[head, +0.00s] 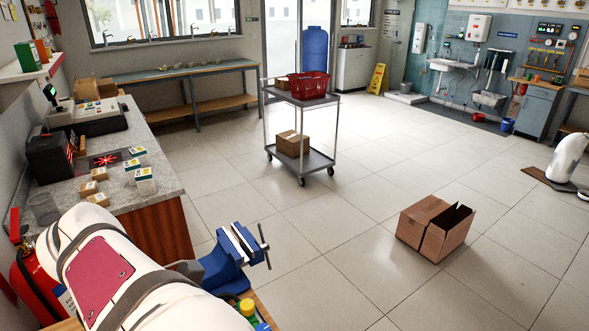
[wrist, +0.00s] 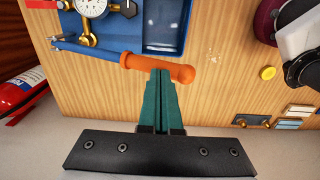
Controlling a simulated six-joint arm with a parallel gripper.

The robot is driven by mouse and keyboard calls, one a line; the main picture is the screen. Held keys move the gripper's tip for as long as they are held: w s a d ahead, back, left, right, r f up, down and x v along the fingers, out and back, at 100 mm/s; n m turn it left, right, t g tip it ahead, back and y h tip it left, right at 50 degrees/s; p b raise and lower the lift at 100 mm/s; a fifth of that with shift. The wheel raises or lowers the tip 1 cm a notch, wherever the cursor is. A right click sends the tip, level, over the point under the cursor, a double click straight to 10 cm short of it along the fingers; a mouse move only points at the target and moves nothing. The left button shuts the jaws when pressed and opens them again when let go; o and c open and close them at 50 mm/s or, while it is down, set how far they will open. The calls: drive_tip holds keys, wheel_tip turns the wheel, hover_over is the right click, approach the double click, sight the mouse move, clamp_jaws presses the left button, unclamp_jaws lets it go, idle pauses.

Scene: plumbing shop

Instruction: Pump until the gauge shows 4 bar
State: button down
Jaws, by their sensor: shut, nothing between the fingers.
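In the wrist view, a round white gauge (wrist: 93,7) sits on brass and blue fittings at the top left, cut by the frame edge. Its numbers and reading are too small to tell. A blue pump tank (wrist: 165,25) lies beside it on the wooden bench. A blue lever (wrist: 90,49) with a thick orange handle (wrist: 183,73) runs across below the tank. My gripper (wrist: 162,75) has its green fingers shut and empty, with the tips right at the orange handle. I cannot tell whether they touch it. The pump is not visible in the head view.
A blue vise (head: 232,262) stands on the bench beside my arm in the head view. A red fire extinguisher (wrist: 22,90) is left of the bench. A yellow cap (wrist: 268,73) and small fittings (wrist: 290,118) lie to the right. Bare wood separates them from the handle.

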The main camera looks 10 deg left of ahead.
wheel_tip(320, 180, down, 11)
drive_tip(key=s+d, duration=0.1)
drive_tip(key=r, duration=0.8)
drive_tip(key=w+a+r, duration=0.1)
drive_tip(key=r, duration=0.3)
drive_tip(key=shift+r, duration=0.1)
wheel_tip(320, 180, down, 12)
drive_tip(key=s+d, duration=0.1)
drive_tip(key=r, duration=0.8)
drive_tip(key=w+a+r, duration=0.1)
drive_tip(key=r, duration=0.3)
idle(1.5)
drive_tip(key=shift+f, duration=0.1)
idle(1.8)
